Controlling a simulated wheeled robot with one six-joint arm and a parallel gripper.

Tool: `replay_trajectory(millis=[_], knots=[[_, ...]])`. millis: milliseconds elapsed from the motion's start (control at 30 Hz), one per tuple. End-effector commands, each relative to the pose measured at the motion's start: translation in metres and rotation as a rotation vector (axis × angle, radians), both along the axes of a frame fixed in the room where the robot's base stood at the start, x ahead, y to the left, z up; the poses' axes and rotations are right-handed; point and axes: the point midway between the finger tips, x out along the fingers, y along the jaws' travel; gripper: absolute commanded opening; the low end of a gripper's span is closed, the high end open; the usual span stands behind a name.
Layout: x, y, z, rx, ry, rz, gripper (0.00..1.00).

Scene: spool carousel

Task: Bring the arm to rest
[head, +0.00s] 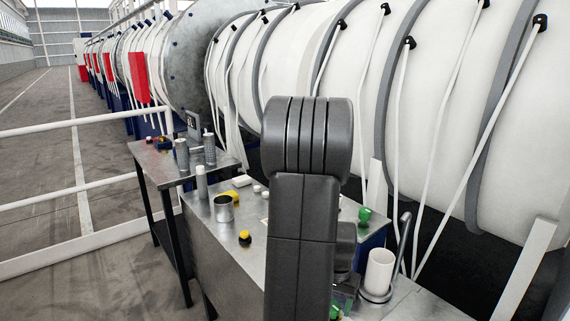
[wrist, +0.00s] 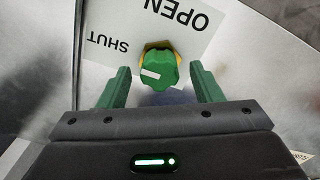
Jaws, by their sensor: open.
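In the wrist view, my gripper (wrist: 159,68) is open, with one green finger on each side of a green lobed knob (wrist: 157,69). The knob has a white pointer mark and a yellow-orange base behind it. Gaps show between the knob and both fingers. A white label (wrist: 185,35) reading OPEN and SHUT appears upside down behind the knob. In the head view, my dark grey arm fills the centre and hides much of the bench. My gripper is mostly hidden there, low behind the arm.
Large white spools (head: 420,110) with straps line the right. White railings (head: 80,203) border the open floor at left.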

Motion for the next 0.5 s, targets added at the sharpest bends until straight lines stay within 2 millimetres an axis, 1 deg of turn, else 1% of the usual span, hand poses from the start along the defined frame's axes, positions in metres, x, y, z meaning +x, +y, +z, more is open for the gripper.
replay_trajectory(millis=[500], knots=[[-0.0005,0.0000,0.0017,0.000,0.002,-0.424,0.59]])
